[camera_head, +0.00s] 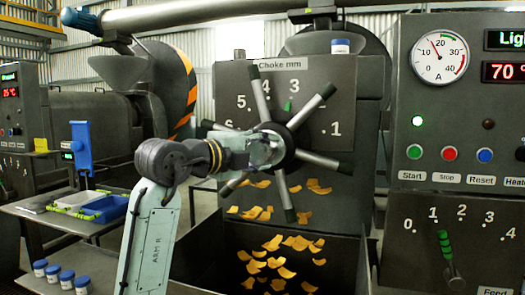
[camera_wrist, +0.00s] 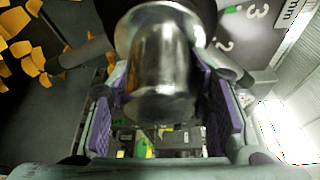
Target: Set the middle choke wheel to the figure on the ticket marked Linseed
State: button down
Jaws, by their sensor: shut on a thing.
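The choke wheel (camera_head: 309,160) stands upright on the grey machine in the middle, with several dark-tipped spokes. Its plate (camera_head: 228,78) reads "Choke mm" with figures around the wheel; 5, 4, 3 and 1 show, and others are partly covered by spokes. A small green mark (camera_head: 287,106) lies just below the 3. My gripper (camera_head: 270,147) is shut at the wheel's centre. In the wrist view its purple-padded fingers (camera_wrist: 172,112) lie either side of a shiny metal hub (camera_wrist: 160,60). No ticket marked Linseed is readable in either view.
A control panel (camera_head: 460,130) with a dial, buttons and a green-handled Feed lever (camera_head: 446,248) stands at right. Orange flakes (camera_head: 275,262) lie in the bin below the wheel.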

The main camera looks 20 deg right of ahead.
dwell(0.3)
jog(key=c, duration=0.8)
grip_release()
jog(key=v, duration=1.2)
jog(key=shift+f, duration=0.1)
